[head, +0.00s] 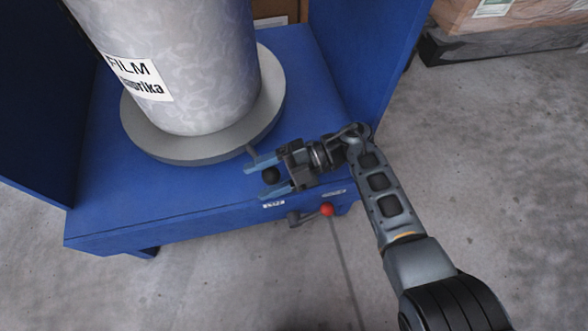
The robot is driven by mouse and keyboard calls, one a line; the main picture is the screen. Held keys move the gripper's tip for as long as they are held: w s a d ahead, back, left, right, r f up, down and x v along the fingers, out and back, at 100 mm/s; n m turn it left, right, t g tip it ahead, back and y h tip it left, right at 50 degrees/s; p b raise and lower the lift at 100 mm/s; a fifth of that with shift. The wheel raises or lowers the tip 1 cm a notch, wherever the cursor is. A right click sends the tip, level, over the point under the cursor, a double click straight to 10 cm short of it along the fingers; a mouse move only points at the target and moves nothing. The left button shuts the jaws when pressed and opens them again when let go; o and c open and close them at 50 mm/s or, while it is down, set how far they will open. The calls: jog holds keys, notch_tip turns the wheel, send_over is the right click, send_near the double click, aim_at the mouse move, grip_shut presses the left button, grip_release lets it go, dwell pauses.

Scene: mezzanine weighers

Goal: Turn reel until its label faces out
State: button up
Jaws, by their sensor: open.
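The reel (203,55) is a large pale grey film roll standing upright on a round grey turntable (190,149).
The turntable stands on a blue base (105,208) between blue side walls (364,50). A lever with a red ball (327,210) sticks out at the base's front right. A wrapped load (510,20) on a dark pallet stands at the upper right. The concrete floor in front is clear.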

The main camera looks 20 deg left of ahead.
jog(key=r+p, duration=0.2)
jog(key=r, duration=0.1)
jog(key=r+p, duration=0.1)
jog(key=r, duration=0.1)
jog(key=shift+d, duration=0.25)
jog(key=d+r+p, duration=0.4)
jog(key=d+r, duration=0.2)
jog(key=d, duration=0.5)
jog(key=shift+s+d+p, duration=0.15)
jog(key=shift+s+p, duration=0.15)
jog(key=shift+p, duration=0.05)
jog(key=shift+c, duration=0.3)
